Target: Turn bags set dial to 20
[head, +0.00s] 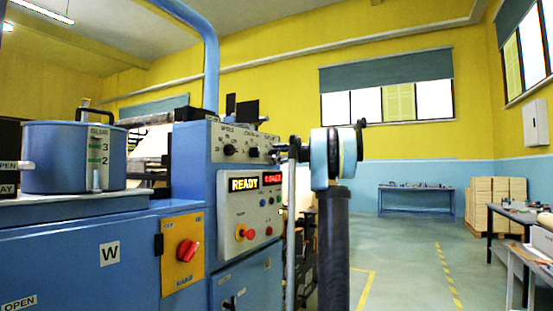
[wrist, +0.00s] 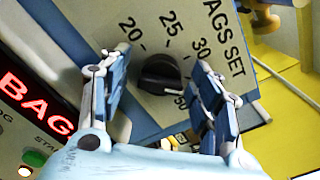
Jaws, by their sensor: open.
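The bags set dial is a black knob (wrist: 160,74) on a grey panel in the wrist view, with the words "BAGS SET" beside it.
Below the dial panel is a lit display reading "READY" (head: 244,184), with a red emergency knob (head: 248,234) under it. A red rotary switch (head: 186,250) is on a yellow plate. A blue glue pot (head: 62,158) stands at left. Open floor (head: 405,262) lies at right.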

